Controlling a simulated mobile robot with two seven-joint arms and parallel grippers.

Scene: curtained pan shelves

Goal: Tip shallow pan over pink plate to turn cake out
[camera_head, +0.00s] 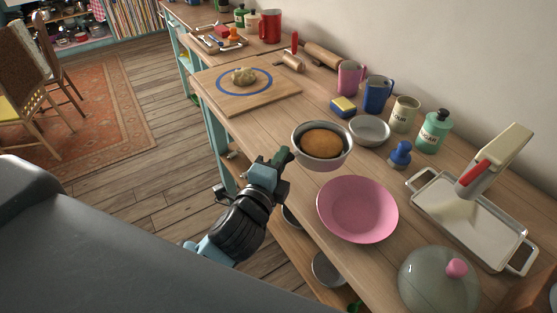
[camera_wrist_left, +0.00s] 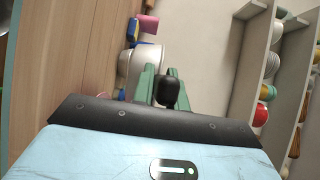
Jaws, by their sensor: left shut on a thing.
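The shallow pan (camera_head: 349,157) is pale metal and holds a round golden-brown cake (camera_head: 322,143). It looks about level, cake side up, beyond and slightly left of the pink plate (camera_head: 358,208). The plate lies empty on the wooden counter. My left gripper (camera_head: 284,158) is shut on the near left side of the pan. In the left wrist view the green fingers reach the pan (camera_wrist_left: 128,66); the exact grip is partly hidden. How high the pan is held is hard to tell. My right gripper is not in view.
A grey bowl (camera_head: 369,132), a blue knobbed item (camera_head: 400,153) and a metal tray (camera_head: 470,220) stand right of the pan. A glass dome (camera_head: 440,280) with a pink knob is near the plate. A cutting board (camera_head: 250,95) lies farther back.

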